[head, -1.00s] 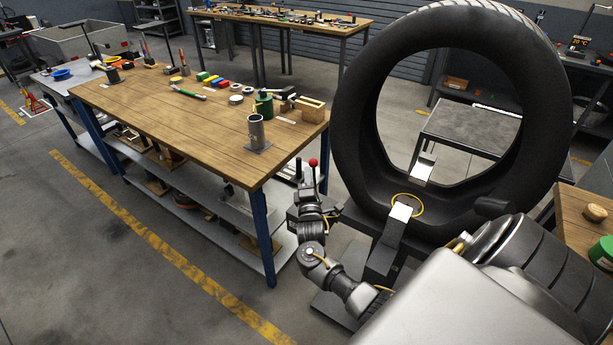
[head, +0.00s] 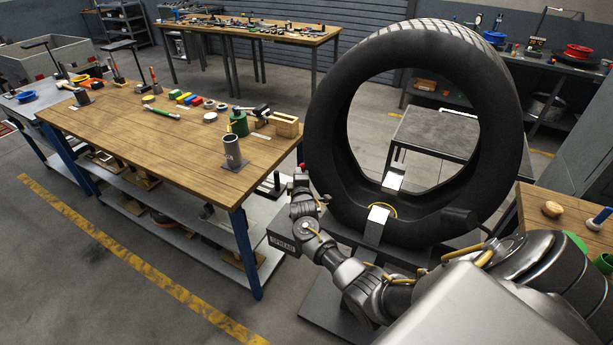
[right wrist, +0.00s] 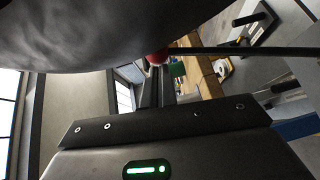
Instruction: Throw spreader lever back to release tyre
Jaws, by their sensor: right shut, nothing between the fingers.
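The large black tyre (head: 322,130) stands upright on the spreader in the head view. Two bright metal spreader plates (head: 378,214) sit at its lower bead, beside a yellow ring. The spreader's dark base carries a label (head: 283,246) that reads "SPREAD". My right gripper (head: 301,178) is shut and empty, left of the tyre. In the right wrist view the lever's red knob (right wrist: 157,57) and dark rod (right wrist: 240,50) show just beyond the fingers, below the dark tyre (right wrist: 110,35). I cannot tell whether the fingers touch the knob. My left gripper is not in view.
A wooden workbench (head: 150,140) with a metal cylinder (head: 233,152) stands close left of the gripper. A grey table (head: 440,135) is behind the tyre. Another wooden bench (head: 535,215) is at the right. The floor at front left is clear.

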